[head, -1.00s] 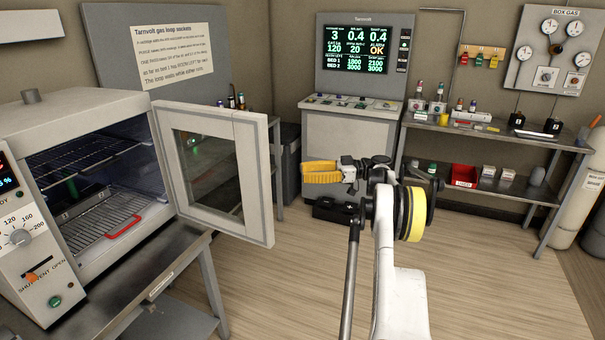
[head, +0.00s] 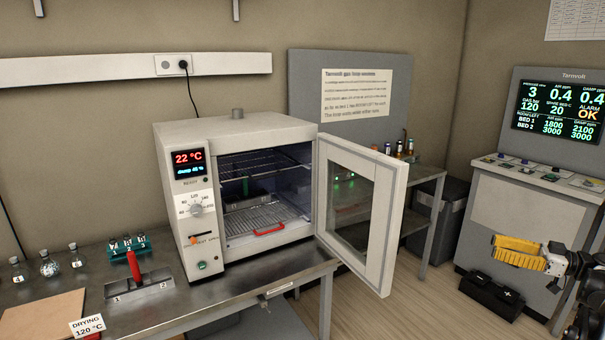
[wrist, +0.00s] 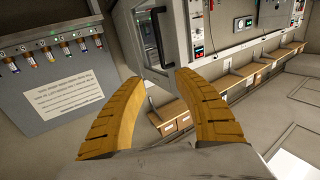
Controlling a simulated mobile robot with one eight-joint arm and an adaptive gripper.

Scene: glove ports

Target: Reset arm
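My gripper (head: 497,252) shows at the right edge of the head view, its yellow fingers pointing left, in front of the grey console. Much of my arm is outside that view. In the wrist view my gripper (wrist: 161,78) has its two ridged yellow fingers apart, with nothing between the tips. A grey panel with a white label (wrist: 64,104) and a row of coloured fittings lies to the left in that view. A grey door-like panel with a dark handle (wrist: 160,35) is beyond the fingers.
The oven (head: 172,165) on the metal bench has its door (head: 362,215) swung open toward the room. A red-handled holder (head: 135,266), a green rack (head: 130,246) and flasks (head: 49,264) stand on the bench. A black case (head: 490,297) sits low by the console (head: 520,215).

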